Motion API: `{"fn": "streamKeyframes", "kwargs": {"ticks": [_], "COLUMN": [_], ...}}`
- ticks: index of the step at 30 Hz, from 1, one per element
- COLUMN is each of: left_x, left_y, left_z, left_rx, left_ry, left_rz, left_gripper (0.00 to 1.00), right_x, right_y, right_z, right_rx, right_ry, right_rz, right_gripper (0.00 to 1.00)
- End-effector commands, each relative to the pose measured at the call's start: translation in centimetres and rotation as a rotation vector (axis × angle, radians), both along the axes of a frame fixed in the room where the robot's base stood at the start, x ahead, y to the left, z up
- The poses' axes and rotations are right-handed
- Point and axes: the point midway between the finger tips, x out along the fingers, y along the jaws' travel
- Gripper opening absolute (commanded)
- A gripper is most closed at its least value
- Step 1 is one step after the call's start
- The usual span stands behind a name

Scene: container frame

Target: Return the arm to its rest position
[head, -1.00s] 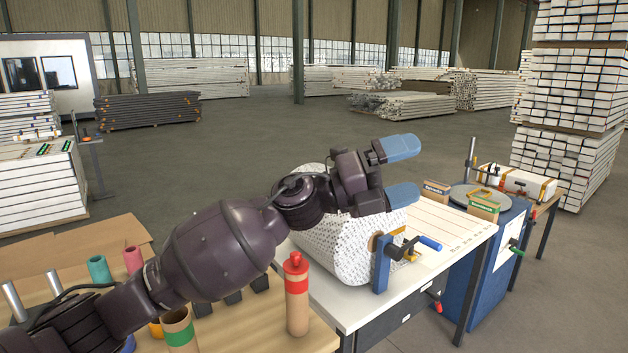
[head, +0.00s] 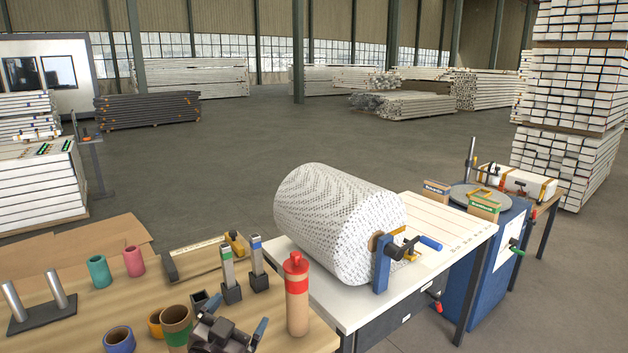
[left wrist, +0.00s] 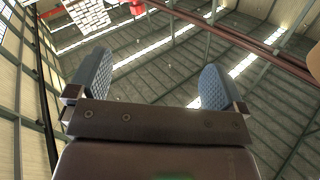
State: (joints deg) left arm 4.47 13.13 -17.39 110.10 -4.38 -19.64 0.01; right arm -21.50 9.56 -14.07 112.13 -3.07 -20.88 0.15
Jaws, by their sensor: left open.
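My left gripper (head: 234,316) shows at the bottom of the head view, low at the near edge of the wooden table. Its blue fingers are spread apart and nothing shows between them. The rest of the left arm is out of the head view. In the left wrist view the two blue fingers (left wrist: 155,82) stand apart with the hall roof behind them, so the gripper points upward. My right gripper is not in view.
A red-capped bottle (head: 297,300), a green-banded cardboard tube (head: 177,328) and two upright tools in dark holders (head: 231,292) stand close around the left gripper. A large white patterned roll (head: 335,220) lies on the white bench beyond. Open floor lies behind the tables.

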Motion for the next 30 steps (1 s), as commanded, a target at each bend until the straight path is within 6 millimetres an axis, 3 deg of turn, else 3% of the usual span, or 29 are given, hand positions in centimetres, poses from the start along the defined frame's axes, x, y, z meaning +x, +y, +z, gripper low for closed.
{"fn": "streamKeyframes", "kwargs": {"ticks": [1, 3, 8, 12, 18, 24, 30], "left_x": [-1.3, -3.1, -7.8, -12.7, -20.2, -24.6, -25.4], "left_y": [1.3, 3.0, 6.7, 9.5, 12.2, 12.9, 13.0], "left_z": [-2.2, -4.7, -10.0, -14.5, -20.1, -22.7, -23.2], "left_rx": [-0.024, -0.058, -0.112, -0.128, -0.133, -0.131, -0.129], "left_ry": [0.056, 0.119, 0.244, 0.349, 0.499, 0.583, 0.598], "left_rz": [0.029, 0.064, 0.151, 0.232, 0.323, 0.357, 0.362], "left_gripper": [0.97, 0.97, 0.97, 0.97, 0.97, 0.97, 0.97], "right_x": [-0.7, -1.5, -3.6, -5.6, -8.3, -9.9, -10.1], "right_y": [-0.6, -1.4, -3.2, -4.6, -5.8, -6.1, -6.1], "right_z": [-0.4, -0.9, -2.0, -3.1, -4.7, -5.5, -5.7], "right_rx": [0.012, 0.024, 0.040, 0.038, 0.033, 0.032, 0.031], "right_ry": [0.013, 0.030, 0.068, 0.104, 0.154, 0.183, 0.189], "right_rz": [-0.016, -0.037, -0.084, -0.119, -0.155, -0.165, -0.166], "right_gripper": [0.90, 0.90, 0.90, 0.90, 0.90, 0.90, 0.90]}}
